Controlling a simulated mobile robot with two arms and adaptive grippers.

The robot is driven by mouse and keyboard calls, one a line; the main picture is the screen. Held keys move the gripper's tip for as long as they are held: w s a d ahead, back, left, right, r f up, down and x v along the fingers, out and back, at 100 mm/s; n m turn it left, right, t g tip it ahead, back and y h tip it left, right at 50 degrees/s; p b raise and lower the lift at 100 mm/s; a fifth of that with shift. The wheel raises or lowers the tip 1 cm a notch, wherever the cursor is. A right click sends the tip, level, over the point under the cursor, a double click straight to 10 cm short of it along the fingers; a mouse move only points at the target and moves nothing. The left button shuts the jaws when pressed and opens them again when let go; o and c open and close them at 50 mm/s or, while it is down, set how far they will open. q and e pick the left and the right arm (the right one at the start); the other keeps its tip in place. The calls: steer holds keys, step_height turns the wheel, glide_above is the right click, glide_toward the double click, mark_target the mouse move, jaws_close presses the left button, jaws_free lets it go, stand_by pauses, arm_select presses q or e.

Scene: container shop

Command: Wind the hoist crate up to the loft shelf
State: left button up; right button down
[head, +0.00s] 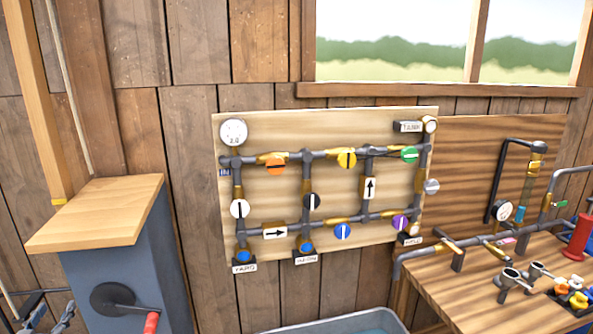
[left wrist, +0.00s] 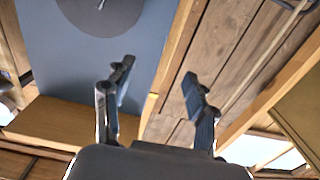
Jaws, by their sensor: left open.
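A grey-blue winch cabinet (head: 125,275) with a wooden top (head: 100,212) stands at the left of the head view. On its front is a dark round disc (head: 115,299) with a crank whose red handle (head: 151,322) is partly cut off by the lower edge. My left gripper (head: 48,318) is at the lower left, left of the disc and apart from the handle. In the left wrist view my left gripper (left wrist: 157,78) is open and empty, with the cabinet (left wrist: 75,65) and disc (left wrist: 100,14) beyond it. I cannot make out the hoist crate or loft shelf.
A pipe board (head: 330,185) with coloured valves hangs on the wall. A wooden bench (head: 450,285) with pipes stands right. A grey-blue tub (head: 345,322) is at the bottom.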

arm_select(q)
steer(key=p+v, duration=0.5)
steer(key=v, duration=0.3)
